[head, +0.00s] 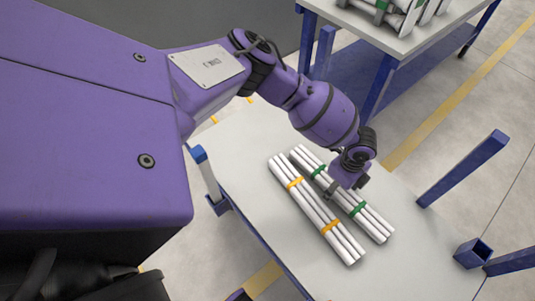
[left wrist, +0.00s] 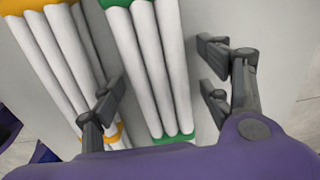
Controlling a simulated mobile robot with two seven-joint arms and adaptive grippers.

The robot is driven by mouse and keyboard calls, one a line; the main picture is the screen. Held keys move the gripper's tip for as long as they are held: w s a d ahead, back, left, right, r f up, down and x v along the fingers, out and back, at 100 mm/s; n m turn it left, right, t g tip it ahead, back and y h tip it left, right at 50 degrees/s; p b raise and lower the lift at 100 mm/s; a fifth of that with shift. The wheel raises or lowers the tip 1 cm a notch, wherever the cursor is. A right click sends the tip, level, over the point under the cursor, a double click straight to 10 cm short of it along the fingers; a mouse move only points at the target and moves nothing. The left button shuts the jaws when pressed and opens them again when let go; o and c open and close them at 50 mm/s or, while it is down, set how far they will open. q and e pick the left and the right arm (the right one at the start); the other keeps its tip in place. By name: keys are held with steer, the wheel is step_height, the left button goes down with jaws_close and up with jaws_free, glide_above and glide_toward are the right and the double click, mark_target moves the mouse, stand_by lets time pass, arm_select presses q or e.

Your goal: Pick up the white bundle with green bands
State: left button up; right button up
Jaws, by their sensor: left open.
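The white bundle with green bands (head: 373,221) lies flat on the white table top (head: 250,205). It also shows in the left wrist view (left wrist: 150,70), between my fingers. My left gripper (head: 346,187) is open over the middle of this bundle, and part of the bundle is hidden beneath it. In the left wrist view my left gripper (left wrist: 160,84) has a finger on each side of the bundle, not closed on it. A white bundle with orange bands (head: 311,207) lies alongside to the left. My right gripper is not in view.
The orange-banded bundle also shows in the left wrist view (left wrist: 50,50), close beside the left finger. Blue posts (head: 463,168) stand at the table's corners. Another table (head: 400,42) behind holds white and green parts. The table top right of the bundles is bare.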

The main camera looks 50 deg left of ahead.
arm_select(q)
steer(key=shift+w+r, duration=0.1)
steer(key=c, duration=1.5)
steer(key=shift+c, duration=0.2)
